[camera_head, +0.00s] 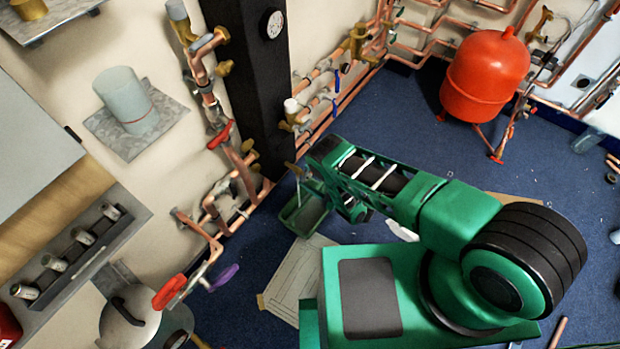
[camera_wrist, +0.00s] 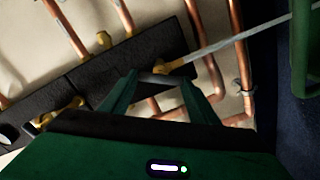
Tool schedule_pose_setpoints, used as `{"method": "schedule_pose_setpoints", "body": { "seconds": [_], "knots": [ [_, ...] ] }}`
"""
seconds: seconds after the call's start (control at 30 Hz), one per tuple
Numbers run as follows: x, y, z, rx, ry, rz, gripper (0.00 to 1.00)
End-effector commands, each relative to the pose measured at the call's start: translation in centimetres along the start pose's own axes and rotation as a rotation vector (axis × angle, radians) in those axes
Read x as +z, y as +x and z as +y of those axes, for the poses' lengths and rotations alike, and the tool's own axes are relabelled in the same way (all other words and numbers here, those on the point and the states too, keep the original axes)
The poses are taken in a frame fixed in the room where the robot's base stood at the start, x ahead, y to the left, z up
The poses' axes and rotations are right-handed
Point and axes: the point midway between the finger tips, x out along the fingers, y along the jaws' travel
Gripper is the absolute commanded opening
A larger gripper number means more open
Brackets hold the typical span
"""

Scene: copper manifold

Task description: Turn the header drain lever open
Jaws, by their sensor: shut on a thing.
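In the wrist view, the two green fingers of my gripper (camera_wrist: 160,84) reach up towards a brass valve fitting (camera_wrist: 174,67). A short grey bar (camera_wrist: 158,77) lies across between the fingertips, and the gripper is shut on it; it looks like the drain lever, beside the brass fitting. My fingertips are hard to make out there, and the lever's angle cannot be told.
A green tray (camera_head: 304,212) sits on the floor below the arm's end. A black column (camera_head: 252,85) and copper pipes with valves (camera_head: 240,165) stand close on the left. An orange-red tank (camera_head: 486,75) stands at the back right. Blue floor (camera_head: 400,125) is clear between.

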Motion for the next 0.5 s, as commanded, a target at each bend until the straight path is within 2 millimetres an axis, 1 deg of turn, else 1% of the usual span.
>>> {"method": "schedule_pose_setpoints", "body": {
  "seconds": [0.03,0.2,0.5],
  "knots": [
    [-0.13,-0.18,-0.35,-0.003,-0.041,0.000,0.32],
    [-0.15,-0.19,-0.48,-0.003,-0.197,0.000,0.32],
    [-0.17,-0.20,-0.70,-0.005,-0.425,0.001,0.32]
  ]
}}
